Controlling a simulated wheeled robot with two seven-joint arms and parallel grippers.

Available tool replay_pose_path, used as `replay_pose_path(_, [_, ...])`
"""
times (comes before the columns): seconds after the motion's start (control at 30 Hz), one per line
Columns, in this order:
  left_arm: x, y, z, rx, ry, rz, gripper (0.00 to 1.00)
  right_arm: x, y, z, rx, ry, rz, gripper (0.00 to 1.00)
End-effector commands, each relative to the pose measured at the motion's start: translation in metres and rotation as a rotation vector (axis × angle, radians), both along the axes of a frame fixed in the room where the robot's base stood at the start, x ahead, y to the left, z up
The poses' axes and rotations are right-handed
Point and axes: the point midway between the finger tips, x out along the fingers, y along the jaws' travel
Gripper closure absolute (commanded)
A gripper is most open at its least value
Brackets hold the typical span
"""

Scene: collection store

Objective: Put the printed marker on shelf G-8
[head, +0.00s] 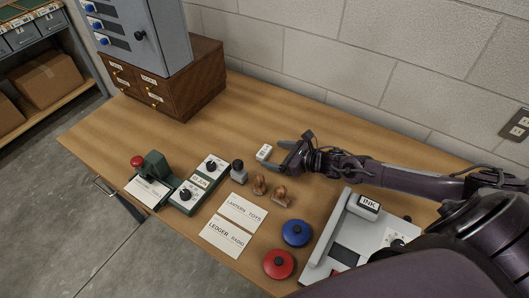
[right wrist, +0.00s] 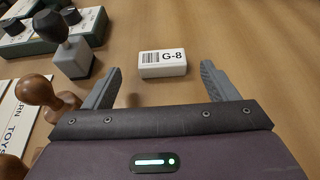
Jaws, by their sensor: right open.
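The printed marker (head: 264,152) is a small white block lying on the wooden table. In the right wrist view the marker (right wrist: 163,64) shows a barcode and the text G-8. My right gripper (head: 281,153) is open and empty, low over the table. Its two fingers (right wrist: 160,86) point at the marker, which lies just beyond the fingertips, roughly centred between them. No contact shows. My left gripper is out of view. Shelf G-8 cannot be made out; a shelving unit (head: 42,107) with cardboard boxes stands at the far left.
A green label device (head: 199,186), cards (head: 224,236), blue (head: 296,233) and red (head: 279,264) round pads and an ink machine (head: 345,240) fill the front. A drawer cabinet (head: 190,88) stands at the back left.

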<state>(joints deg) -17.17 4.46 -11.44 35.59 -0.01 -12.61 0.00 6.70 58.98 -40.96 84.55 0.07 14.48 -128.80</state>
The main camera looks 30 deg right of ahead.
Motion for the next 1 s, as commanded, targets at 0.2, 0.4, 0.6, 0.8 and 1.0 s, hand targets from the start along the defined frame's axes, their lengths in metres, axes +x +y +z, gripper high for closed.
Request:
replay_pose_path(0.2, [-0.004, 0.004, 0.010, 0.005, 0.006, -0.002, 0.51, 0.025, 0.011, -0.004, 0.004, -0.004, -0.002, 0.20])
replay_pose_path(0.4, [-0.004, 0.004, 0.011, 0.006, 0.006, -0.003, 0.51, 0.043, 0.021, -0.016, 0.001, 0.000, 0.000, 0.20])
replay_pose_path(0.6, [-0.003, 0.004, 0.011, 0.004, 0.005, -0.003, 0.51, 0.046, 0.023, -0.018, 0.000, 0.000, 0.001, 0.20])
replay_pose_path(0.8, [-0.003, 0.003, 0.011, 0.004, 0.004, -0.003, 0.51, 0.045, 0.023, -0.018, 0.000, 0.000, 0.001, 0.34])
replay_pose_path(1.0, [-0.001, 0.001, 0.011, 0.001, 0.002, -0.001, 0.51, 0.045, 0.023, -0.018, 0.000, 0.000, 0.000, 0.61])
